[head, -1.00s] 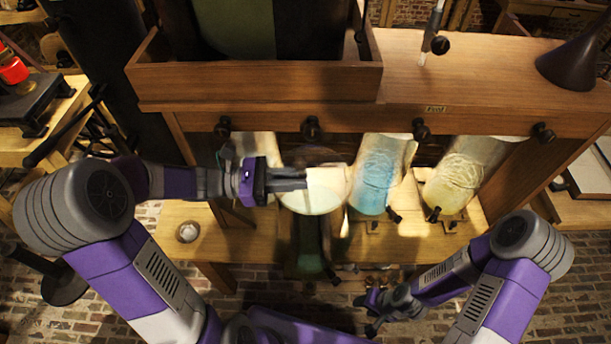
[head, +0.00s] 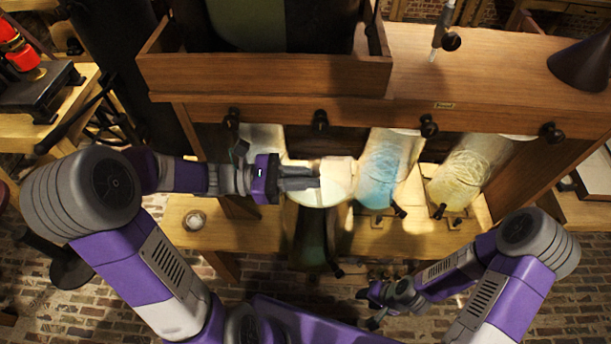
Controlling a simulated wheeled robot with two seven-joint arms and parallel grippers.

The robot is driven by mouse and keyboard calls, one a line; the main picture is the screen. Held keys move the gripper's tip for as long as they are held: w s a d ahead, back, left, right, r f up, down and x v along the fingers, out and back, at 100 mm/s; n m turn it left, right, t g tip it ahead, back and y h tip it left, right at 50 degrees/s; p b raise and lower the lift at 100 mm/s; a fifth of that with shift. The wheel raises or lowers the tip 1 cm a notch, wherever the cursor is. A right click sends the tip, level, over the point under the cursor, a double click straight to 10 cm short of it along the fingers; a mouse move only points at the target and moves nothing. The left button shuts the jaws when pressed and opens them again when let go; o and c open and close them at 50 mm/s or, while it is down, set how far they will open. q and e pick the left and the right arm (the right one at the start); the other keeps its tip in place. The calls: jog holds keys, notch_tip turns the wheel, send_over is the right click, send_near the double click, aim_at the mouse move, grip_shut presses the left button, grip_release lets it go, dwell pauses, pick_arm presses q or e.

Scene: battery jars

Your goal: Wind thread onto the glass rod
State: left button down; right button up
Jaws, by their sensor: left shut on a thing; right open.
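My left gripper (head: 312,182) is shut on a pale, cream-coloured block-like thing (head: 337,180) in front of the cabinet's open lower bay. I cannot tell from this view what that thing is. My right gripper (head: 372,304) is low at the centre right, in front of the bench and apart from the jars; it holds nothing that I can see. A jar with blue strands (head: 381,172) and a jar with yellowish strands (head: 462,178) stand tilted in the bay, right of my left gripper. I cannot make out a glass rod or a thread for certain.
The wooden cabinet (head: 480,95) has a row of dark knobs along its front edge. An open wooden box (head: 270,76) and a dark funnel (head: 583,64) stand on top. A small round dish (head: 195,220) sits on the lower bench at left. Brick floor shows in front.

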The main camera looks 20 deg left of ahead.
pick_arm(q)
notch_tip(320, 180, up, 28)
jog(key=s+a+p, duration=0.1)
jog(key=a+p, duration=0.1)
jog(key=p, duration=0.7)
jog(key=shift+s+f, duration=0.15)
jog(key=shift+s, duration=0.25)
jog(key=s+d, duration=0.3)
jog(key=s, duration=0.9)
jog(key=s+d, duration=0.4)
jog(key=s, duration=0.8)
